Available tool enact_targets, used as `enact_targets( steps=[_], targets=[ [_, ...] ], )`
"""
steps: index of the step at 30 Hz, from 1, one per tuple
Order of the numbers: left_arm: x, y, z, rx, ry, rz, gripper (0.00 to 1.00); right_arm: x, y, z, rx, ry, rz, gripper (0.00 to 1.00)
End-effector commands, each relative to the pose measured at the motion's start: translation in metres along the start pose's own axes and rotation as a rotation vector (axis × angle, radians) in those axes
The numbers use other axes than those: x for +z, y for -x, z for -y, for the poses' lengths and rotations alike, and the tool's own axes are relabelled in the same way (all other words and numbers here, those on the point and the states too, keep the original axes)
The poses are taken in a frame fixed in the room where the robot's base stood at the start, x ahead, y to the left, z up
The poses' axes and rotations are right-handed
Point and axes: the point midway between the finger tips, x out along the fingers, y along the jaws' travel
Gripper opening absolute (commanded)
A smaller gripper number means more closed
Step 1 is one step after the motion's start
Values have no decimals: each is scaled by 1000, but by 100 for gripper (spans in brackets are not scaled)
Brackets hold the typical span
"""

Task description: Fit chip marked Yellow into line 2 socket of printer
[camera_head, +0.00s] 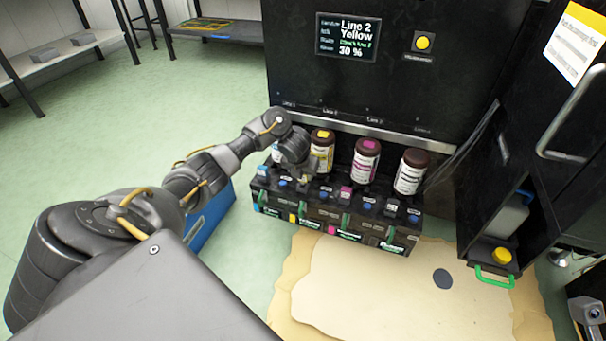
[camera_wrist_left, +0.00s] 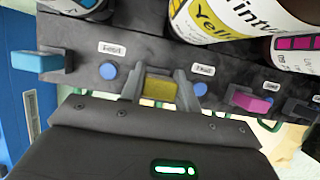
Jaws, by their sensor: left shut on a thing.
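The yellow chip (camera_wrist_left: 158,88) sits between the two fingers of my left gripper (camera_wrist_left: 160,84), which is shut on it. The chip is at the front of the printer's black socket row (camera_wrist_left: 125,68), between two blue round buttons. Whether it is fully seated in the line 2 socket cannot be told. In the head view my left gripper (camera_head: 308,178) is low over the row, in front of the yellow-labelled bottle (camera_head: 322,150), and hides the chip. The printer screen (camera_head: 347,38) reads Line 2, Yellow, 30 %.
A cyan chip (camera_wrist_left: 38,62) and a magenta chip (camera_wrist_left: 250,101) sit left and right of the gripper. The magenta-labelled bottle (camera_head: 365,160) and a white-labelled bottle (camera_head: 411,172) stand behind the row. A beige mat (camera_head: 370,285) lies in front. An open cabinet door (camera_head: 560,120) stands right.

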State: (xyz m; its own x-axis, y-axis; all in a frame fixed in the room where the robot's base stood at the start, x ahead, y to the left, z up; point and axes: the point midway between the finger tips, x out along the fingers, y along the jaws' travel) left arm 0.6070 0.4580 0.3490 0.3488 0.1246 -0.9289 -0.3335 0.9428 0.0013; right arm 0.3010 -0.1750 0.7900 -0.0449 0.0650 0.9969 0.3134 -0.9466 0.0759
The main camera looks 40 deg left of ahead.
Motion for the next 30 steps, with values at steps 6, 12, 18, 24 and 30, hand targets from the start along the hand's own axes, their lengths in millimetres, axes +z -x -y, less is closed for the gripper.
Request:
enact_targets(
  steps=[6, 12, 18, 24, 30],
  targets=[
    [0, 0, 0, 0, 0, 0, 0, 0, -1, 0, 0, 0, 0, 33],
    [-2, 2, 0, 0, -1, -1, 0, 0, -5, -1, 0, 1, 0, 33],
    [-2, 1, 0, 0, -1, 0, 0, 0, -5, -1, 1, 1, -1, 33],
    [-2, 2, 0, 0, 0, 1, 0, 0, -7, -1, 1, 1, 0, 33],
    [-2, 2, 0, 0, 0, 0, 0, 0, -8, -1, 1, 1, 0, 33]
  ],
)
